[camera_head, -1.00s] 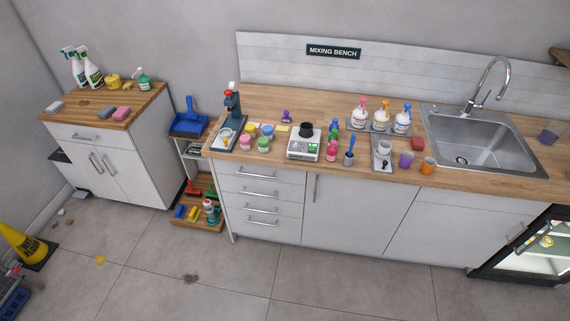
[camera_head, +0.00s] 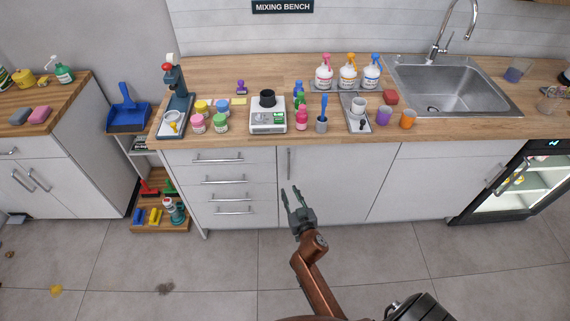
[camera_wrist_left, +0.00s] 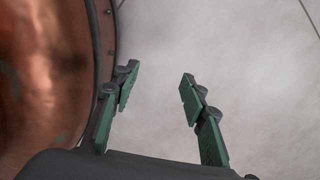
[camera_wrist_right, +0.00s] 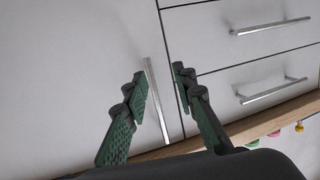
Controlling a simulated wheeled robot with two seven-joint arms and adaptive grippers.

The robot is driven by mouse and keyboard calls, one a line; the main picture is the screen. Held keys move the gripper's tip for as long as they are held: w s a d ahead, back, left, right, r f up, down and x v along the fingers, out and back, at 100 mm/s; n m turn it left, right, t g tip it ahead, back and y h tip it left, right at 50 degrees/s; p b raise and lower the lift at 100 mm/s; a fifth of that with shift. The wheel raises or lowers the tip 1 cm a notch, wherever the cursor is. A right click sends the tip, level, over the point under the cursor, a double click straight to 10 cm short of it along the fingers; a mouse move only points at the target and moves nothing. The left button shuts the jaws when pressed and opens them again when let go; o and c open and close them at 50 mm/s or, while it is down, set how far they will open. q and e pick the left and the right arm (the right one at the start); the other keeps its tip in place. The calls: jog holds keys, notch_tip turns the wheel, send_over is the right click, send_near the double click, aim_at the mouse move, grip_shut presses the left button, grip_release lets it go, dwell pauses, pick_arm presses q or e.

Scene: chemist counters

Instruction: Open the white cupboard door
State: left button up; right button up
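The white cupboard door (camera_head: 325,184) is in the head view, under the worktop and just right of the drawers. It looks shut. Its upright metal bar handle (camera_head: 289,164) is near the door's left edge. My right gripper (camera_head: 290,191) is open and empty, with its fingers pointing at the area of the handle. In the right wrist view the handle (camera_wrist_right: 157,100) shows between the open fingers (camera_wrist_right: 158,80), beyond the tips; I see no contact. My left gripper (camera_wrist_left: 158,85) is open and empty above the floor in the left wrist view; it is not in the head view.
Several drawers (camera_head: 222,185) with bar handles adjoin the door on the left. Another white cupboard front (camera_head: 430,184) is to the right, then a glass-fronted fridge (camera_head: 510,185). The worktop (camera_head: 440,130) overhangs the door and carries bottles, cups and a scale. The floor in front is clear.

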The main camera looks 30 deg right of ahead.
jog(key=m+t+h+b, duration=0.1)
jog(key=t+h, duration=0.1)
send_near(289, 162)
jog(key=x, duration=0.3)
jog(key=b+x, duration=0.1)
jog(key=x, duration=0.6)
jog(key=shift+r, duration=0.15)
pick_arm(q)
jog(key=w, duration=0.3)
jog(key=shift+d+f, duration=0.25)
jog(key=shift+f, duration=0.15)
pick_arm(e)
jog(key=shift+w+d, duration=0.15)
jog(key=shift+w, duration=0.15)
grip_shut()
pick_arm(q)
jog(key=shift+s, duration=0.1)
